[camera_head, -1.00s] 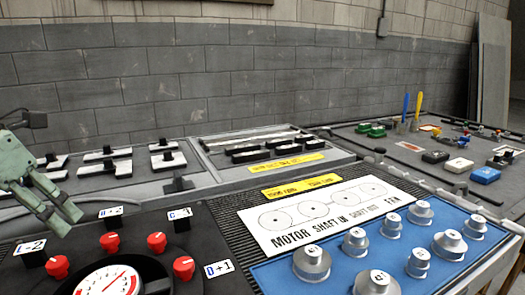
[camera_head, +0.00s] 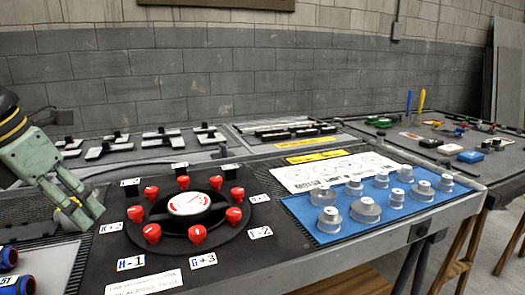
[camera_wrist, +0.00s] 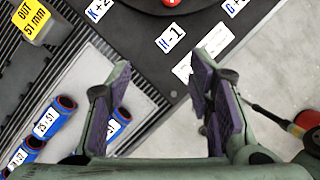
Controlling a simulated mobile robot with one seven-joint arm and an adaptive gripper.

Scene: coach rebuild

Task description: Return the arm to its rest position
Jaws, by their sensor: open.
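My gripper (camera_head: 88,210) is at the left of the head view, a pale green two-finger hand just left of the black panel with the dial. It also shows in the wrist view (camera_wrist: 160,95), where its two fingers stand well apart with nothing between them. Between the fingers, the wrist view shows the edge of the black panel (camera_wrist: 150,62) and the grey floor below. The rest of my arm is mostly out of the picture.
The round dial (camera_head: 189,204) is ringed by several red knobs. A blue mat (camera_head: 330,237) with several metal pulleys is at the right. A red-and-black object (camera_wrist: 306,126) is near the right finger.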

